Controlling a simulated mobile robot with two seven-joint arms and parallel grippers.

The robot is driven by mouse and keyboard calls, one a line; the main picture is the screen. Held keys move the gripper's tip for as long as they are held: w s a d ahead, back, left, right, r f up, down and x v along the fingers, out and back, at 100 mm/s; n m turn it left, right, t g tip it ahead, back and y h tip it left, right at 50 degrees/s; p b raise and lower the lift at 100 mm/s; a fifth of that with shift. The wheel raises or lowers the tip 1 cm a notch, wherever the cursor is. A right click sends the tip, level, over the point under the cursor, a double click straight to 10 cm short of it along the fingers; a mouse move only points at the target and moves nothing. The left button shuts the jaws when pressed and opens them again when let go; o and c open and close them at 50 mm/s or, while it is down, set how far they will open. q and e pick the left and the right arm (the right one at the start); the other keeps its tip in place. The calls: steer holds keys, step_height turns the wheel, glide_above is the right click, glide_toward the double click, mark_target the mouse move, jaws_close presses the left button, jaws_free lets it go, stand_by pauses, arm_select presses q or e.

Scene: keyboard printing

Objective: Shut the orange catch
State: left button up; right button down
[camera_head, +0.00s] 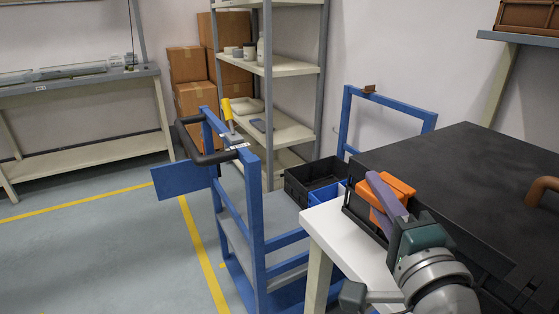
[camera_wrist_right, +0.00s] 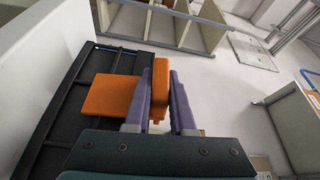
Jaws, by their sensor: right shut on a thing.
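The orange catch (camera_head: 398,186) is at the left side of a large black box-like unit (camera_head: 470,165) on a white table. In the right wrist view, the catch has an upright orange part (camera_wrist_right: 160,85) and a flat orange plate (camera_wrist_right: 110,97) to its left, over a black ribbed panel (camera_wrist_right: 62,115). My right gripper (camera_head: 382,193), with purple fingers, is shut on the upright part, one finger on each side. The fingers hide part of the catch in the head view. How far the catch is closed cannot be told. My left gripper is not in view.
The white table (camera_head: 328,222) has a narrow bare strip beside the black unit. A blue trolley (camera_head: 252,205) with a yellow-handled tool (camera_head: 228,112) stands to the left. A black crate (camera_head: 312,181) is behind the table. Shelving (camera_head: 290,70) stands farther back. The left floor is clear.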

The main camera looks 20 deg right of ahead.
steer(key=shift+d+r+m+p, duration=0.25)
steer(key=shift+d+m+p, duration=0.35)
steer(key=shift+m, duration=0.1)
steer(key=c, duration=0.8)
jaws_free()
steer(key=shift+o, duration=0.2)
steer(key=v, duration=1)
steer(key=shift+r, duration=0.25)
steer(key=shift+w, duration=0.1)
